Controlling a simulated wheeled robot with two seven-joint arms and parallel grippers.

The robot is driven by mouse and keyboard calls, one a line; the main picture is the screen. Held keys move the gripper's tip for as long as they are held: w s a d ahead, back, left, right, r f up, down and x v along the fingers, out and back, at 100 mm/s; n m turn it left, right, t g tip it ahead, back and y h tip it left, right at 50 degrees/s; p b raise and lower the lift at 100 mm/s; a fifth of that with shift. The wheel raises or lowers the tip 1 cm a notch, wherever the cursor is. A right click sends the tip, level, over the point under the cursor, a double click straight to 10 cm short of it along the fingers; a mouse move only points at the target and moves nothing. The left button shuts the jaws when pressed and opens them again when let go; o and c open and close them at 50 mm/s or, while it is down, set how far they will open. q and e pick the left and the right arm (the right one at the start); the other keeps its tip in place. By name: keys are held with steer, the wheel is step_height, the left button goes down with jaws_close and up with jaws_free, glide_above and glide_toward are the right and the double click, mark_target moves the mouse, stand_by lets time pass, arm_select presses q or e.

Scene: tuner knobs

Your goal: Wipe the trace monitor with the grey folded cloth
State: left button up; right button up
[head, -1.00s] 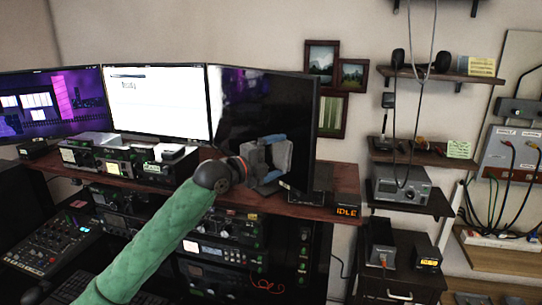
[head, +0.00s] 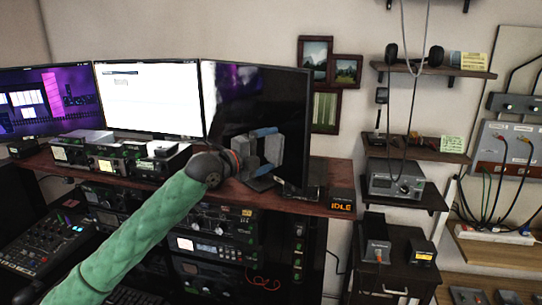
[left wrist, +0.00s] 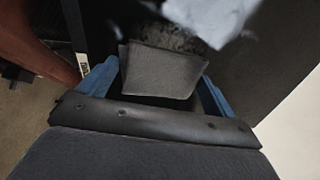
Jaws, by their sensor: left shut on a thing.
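My left gripper (head: 262,151), with blue fingers, is shut on the grey folded cloth (head: 271,149) in front of the dark right-hand monitor (head: 228,105). In the left wrist view the cloth (left wrist: 162,72) sits between the blue fingers of the gripper (left wrist: 160,85), and the dark screen (left wrist: 265,65) lies close beyond it. I cannot tell whether the cloth touches the screen. The gripper and cloth hide part of the screen's lower middle. A pale reflection shows near the screen's upper left edge. My right gripper is not in view.
A white-screen monitor (head: 150,100) and a purple-screen monitor (head: 45,102) stand to the left. The wooden desk shelf (head: 310,208) carries small devices and an IDLE display (head: 342,205). Racked equipment (head: 215,230) sits below. Wall shelves (head: 420,155) are at right.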

arm_select(q)
steer(key=w+a+b, duration=0.1)
steer(key=w, duration=0.1)
steer(key=w+a+b, duration=0.1)
steer(key=w+a, duration=0.1)
steer(key=shift+r, duration=0.1)
stand_by(0.5)
steer(key=shift+d, duration=0.1)
steer(key=shift+s+d+p, duration=0.1)
steer(key=shift+s+d, duration=0.65)
steer(key=shift+s, duration=0.3)
steer(key=shift+s+d+p, duration=0.15)
steer(key=shift+s+d, duration=0.55)
steer(key=shift+s, duration=0.3)
steer(key=shift+s+d+p, duration=0.1)
steer(key=shift+s+d, duration=0.65)
steer(key=shift+s, duration=0.3)
steer(key=shift+r, duration=0.1)
steer(key=w+a+p, duration=0.1)
steer(key=w+a, duration=0.3)
steer(key=w, duration=0.2)
steer(key=shift+a, duration=0.35)
